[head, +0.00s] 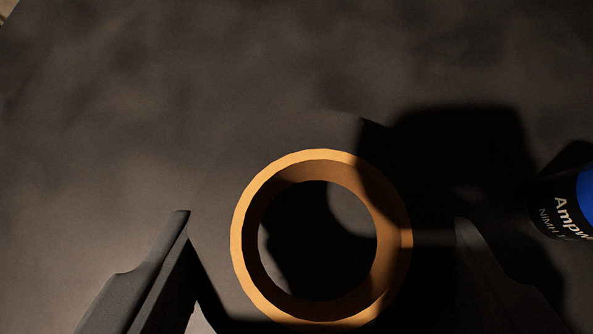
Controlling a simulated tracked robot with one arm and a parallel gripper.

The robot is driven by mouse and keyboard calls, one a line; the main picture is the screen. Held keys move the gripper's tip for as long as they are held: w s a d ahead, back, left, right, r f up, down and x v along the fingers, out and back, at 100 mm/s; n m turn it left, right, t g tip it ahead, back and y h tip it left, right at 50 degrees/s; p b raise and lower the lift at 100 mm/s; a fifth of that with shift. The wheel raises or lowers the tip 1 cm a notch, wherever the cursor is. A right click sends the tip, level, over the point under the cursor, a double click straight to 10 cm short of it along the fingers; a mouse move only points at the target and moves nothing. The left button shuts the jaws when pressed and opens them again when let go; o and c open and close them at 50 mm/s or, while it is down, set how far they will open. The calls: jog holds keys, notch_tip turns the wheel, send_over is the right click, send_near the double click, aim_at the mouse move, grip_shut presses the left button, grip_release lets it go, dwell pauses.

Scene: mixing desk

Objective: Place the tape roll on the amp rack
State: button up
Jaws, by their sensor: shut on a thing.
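The tape roll (240,235) is at the lower middle of the head view, seen face-on, with an orange inner ring and what looks like a dark outer band that blends into the background. My gripper (321,216) has one finger on each side of the roll and is shut on it. The left finger is lit. The right finger and the right part of the roll are in deep shadow. The amp rack cannot be made out in this view.
A dark cylinder with a blue patch and white lettering, like a battery (566,205), is cut off by the right edge. The mottled dark grey surface (150,100) at the upper left is clear. A large black shadow lies right of the roll.

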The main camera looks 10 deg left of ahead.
aim_at(308, 304)
jog(key=shift+w+a+f, duration=0.2)
jog(key=shift+w+f, duration=0.05)
jog(key=shift+w, duration=0.5)
jog(key=shift+s+f, duration=0.25)
jog(key=shift+f+p, duration=0.3)
jog(key=shift+f, duration=0.95)
jog(key=shift+w+f, duration=0.1)
jog(key=shift+f, duration=0.05)
jog(key=o, duration=1)
jog(key=shift+o, duration=0.2)
